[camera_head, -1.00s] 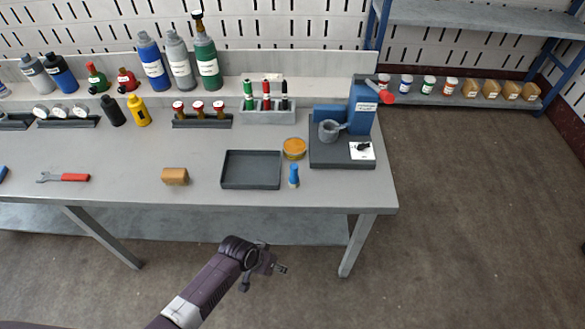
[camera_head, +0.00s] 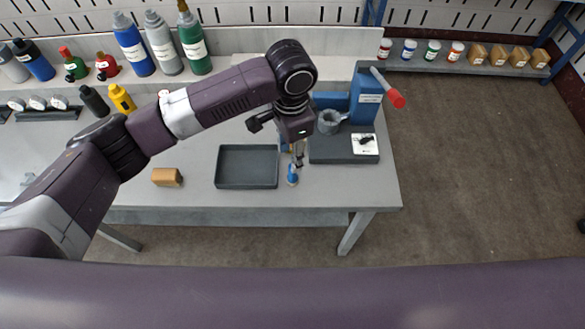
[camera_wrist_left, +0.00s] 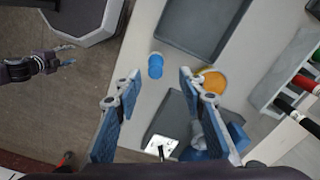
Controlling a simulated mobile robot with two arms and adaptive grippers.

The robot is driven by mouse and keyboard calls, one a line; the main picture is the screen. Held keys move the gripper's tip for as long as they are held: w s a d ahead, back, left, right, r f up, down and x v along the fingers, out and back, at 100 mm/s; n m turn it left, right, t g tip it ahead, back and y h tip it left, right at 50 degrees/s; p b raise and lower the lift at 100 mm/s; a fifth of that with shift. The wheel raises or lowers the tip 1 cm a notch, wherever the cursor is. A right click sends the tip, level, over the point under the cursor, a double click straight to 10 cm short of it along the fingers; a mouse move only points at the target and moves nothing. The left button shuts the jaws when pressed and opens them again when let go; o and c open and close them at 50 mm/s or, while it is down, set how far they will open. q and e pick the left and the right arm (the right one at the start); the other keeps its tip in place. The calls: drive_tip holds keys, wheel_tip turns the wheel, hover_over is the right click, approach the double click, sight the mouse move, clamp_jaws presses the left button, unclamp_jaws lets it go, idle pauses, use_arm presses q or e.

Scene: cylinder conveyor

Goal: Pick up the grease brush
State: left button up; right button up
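The grease brush appears as a small upright piece with a blue handle (camera_head: 292,178) near the front edge of the workbench, just right of the dark tray. My left gripper (camera_head: 297,158) is directly above it in the head view and partly hides it. In the left wrist view the blue brush (camera_wrist_left: 155,66) shows between the tips of the open left fingers (camera_wrist_left: 160,76), with clear space on both sides. No contact is visible. My right gripper (camera_wrist_left: 50,64) seems to be the dark one at the left of the wrist view, away from the bench; its opening is unclear.
The empty dark tray (camera_head: 247,184) is close left of the brush. A blue device on a dark base (camera_head: 330,157) stands to the right, with a red-tipped lever (camera_head: 396,100). An orange-yellow round dish (camera_wrist_left: 211,82) is nearby. A brown block (camera_head: 167,177) lies further left.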

use_arm(q)
drive_tip(key=f, duration=0.3)
drive_tip(key=shift+s+d+p, duration=0.1)
drive_tip(key=shift+s+p, duration=0.15)
drive_tip(key=shift+p, duration=0.1)
wheel_tip(320, 180, down, 4)
drive_tip(key=shift+d+r+p, duration=0.15)
drive_tip(key=shift+r+p, duration=0.05)
drive_tip(key=shift+p, duration=0.15)
drive_tip(key=shift+f, duration=0.3)
drive_tip(key=c, duration=0.8)
clamp_jaws()
use_arm(e)
drive_tip(key=shift+s+r, duration=0.65)
drive_tip(key=shift+s, duration=0.3)
